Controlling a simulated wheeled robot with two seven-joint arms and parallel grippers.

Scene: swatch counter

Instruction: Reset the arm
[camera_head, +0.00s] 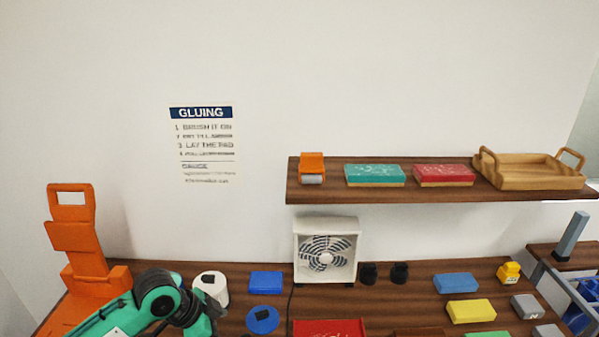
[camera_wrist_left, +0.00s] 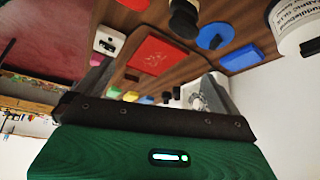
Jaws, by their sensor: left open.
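My left arm (camera_head: 165,297), green and black, comes in at the bottom left of the head view, bent over the front of the counter. Its fingertips cannot be made out there. In the left wrist view my left gripper (camera_wrist_left: 158,82) has its two grey fingers wide apart with nothing held between them. That view is tilted, with the counter across its top. A red panel (camera_wrist_left: 158,55) lies on the counter beyond the fingers and also shows at the bottom of the head view (camera_head: 330,328). My right gripper is in neither view.
A white tub (camera_head: 211,287), blue block (camera_head: 266,282) and blue disc (camera_head: 262,320) stand near my left arm. A white fan (camera_head: 326,250) stands behind. An orange holder (camera_head: 80,240) is at left. A wooden shelf (camera_head: 330,192) carries a tray (camera_head: 530,178).

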